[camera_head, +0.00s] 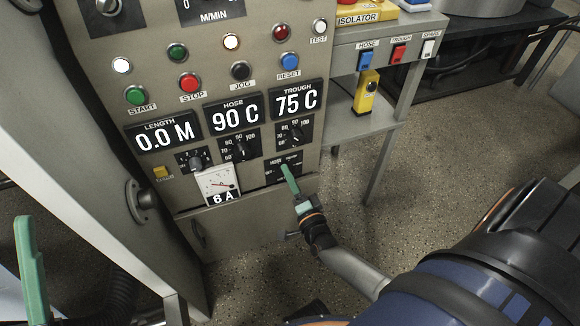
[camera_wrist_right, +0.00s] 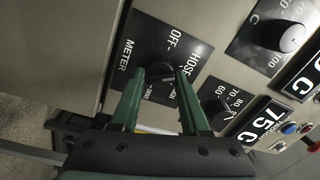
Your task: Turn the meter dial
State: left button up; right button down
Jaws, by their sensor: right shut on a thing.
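The meter dial (camera_wrist_right: 158,72) is a dark knob on a black plate (camera_wrist_right: 178,48) marked METER, OFF and HOSE. In the wrist view my right gripper (camera_wrist_right: 160,76) has its green fingers on either side of the knob and is shut on it. In the head view my right gripper (camera_head: 288,172) reaches the same plate low on the panel and hides most of the knob. The white needle meter (camera_head: 217,184) beside it is marked 6 A. A green finger of my left gripper (camera_head: 30,270) shows at the left edge, away from the panel; its opening cannot be judged.
Other knobs sit close by: the hose knob (camera_head: 240,150), trough knob (camera_head: 296,134) and length knob (camera_head: 196,160). Buttons and displays fill the panel above. A grey side table (camera_head: 350,125) with a yellow switch box (camera_head: 367,93) stands right. The floor (camera_head: 440,150) is clear.

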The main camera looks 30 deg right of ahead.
jog(key=shift+s+d+f, duration=0.1)
jog(key=shift+f, duration=0.05)
jog(key=shift+c, duration=2.2)
grip_release()
jog(key=p+v, duration=0.1)
jog(key=v, duration=0.6)
jog(key=shift+s+p, duration=0.25)
jog(key=shift+p, duration=0.1)
